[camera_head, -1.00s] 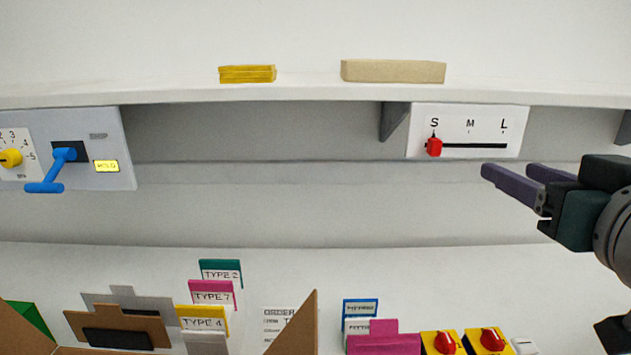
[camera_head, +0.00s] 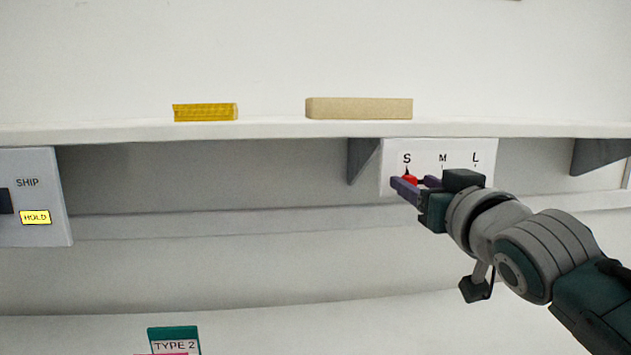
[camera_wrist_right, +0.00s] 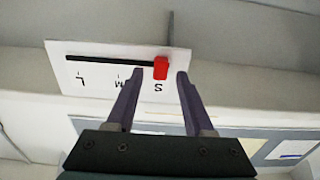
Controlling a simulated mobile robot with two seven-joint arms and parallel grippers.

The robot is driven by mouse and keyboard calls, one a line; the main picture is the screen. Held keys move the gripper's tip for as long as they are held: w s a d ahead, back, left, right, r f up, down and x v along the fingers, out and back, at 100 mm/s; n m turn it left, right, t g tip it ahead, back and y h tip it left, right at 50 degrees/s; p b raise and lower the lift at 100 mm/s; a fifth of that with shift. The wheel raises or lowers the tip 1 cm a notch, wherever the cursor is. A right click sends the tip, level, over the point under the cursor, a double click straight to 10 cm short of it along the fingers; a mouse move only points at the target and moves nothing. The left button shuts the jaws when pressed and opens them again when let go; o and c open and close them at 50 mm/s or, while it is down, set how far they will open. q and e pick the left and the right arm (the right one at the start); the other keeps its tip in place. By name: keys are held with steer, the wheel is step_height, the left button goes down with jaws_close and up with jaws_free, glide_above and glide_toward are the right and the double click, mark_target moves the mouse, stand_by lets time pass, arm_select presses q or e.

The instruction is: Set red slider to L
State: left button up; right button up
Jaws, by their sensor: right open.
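The red slider (camera_head: 410,180) sits at the S end of the slot on a white panel (camera_head: 462,148) marked S, M and L. In the head view my right gripper (camera_head: 416,184) is in front of the panel and partly hides the slider and slot. In the right wrist view the red slider (camera_wrist_right: 160,68) lies between the two open purple fingers (camera_wrist_right: 160,74) near their tips, with a gap on each side. The black slot (camera_wrist_right: 100,61) runs from the slider toward L. I cannot tell whether the fingertips reach past the slider's face. My left gripper is not in view.
A white shelf (camera_head: 270,131) runs above the panel, bearing a yellow block (camera_head: 205,112) and a beige block (camera_head: 358,108). A grey bracket (camera_head: 361,160) stands just left of the panel. A control box (camera_head: 45,190) is at the far left.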

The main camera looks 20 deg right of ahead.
steer(key=shift+w, duration=0.15)
steer(key=shift+c, duration=0.2)
jaws_close()
stand_by(0.8)
steer(key=shift+d, duration=0.15)
stand_by(0.3)
